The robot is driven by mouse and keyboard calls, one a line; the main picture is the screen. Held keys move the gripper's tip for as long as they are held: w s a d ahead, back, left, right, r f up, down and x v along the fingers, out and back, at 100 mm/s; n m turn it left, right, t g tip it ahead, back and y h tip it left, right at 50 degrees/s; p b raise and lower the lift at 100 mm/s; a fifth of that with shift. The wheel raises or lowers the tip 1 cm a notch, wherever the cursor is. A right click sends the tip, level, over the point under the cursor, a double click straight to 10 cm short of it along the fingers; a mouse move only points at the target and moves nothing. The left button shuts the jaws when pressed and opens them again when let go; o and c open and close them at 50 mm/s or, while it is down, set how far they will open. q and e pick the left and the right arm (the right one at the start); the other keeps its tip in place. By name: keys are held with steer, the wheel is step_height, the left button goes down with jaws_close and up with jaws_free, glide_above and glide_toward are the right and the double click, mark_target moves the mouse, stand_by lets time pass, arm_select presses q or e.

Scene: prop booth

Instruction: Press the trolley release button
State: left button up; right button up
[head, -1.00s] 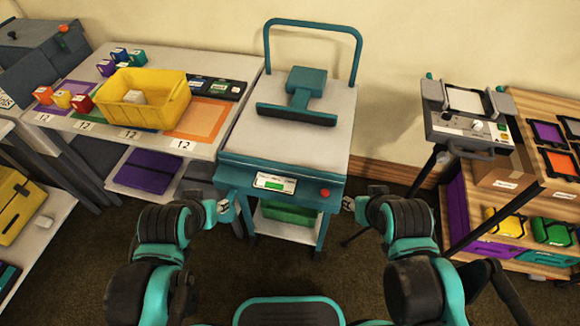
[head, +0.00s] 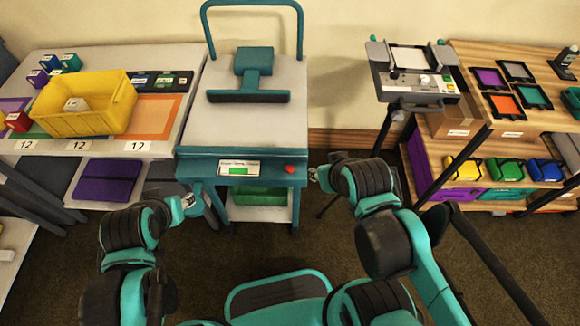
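The teal trolley (head: 188,166) stands in front of me with a pale top and a teal push handle at the back. A red button (head: 290,169) sits at the right end of its front panel, beside a small display with a green bar (head: 238,169). My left gripper (head: 190,202) is at the trolley's front left corner, away from the button. My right gripper (head: 316,176) is a little to the right of the button and apart from it. Both grippers are small here, and their finger openings cannot be made out.
A table with a yellow bin (head: 90,112) and coloured blocks stands at left, close to the trolley. A control box on a stand (head: 415,85) is at right, before a wooden shelf (head: 510,190). Dark floor is free in front of the trolley.

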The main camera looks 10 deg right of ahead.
jaws_close()
stand_by(1.0)
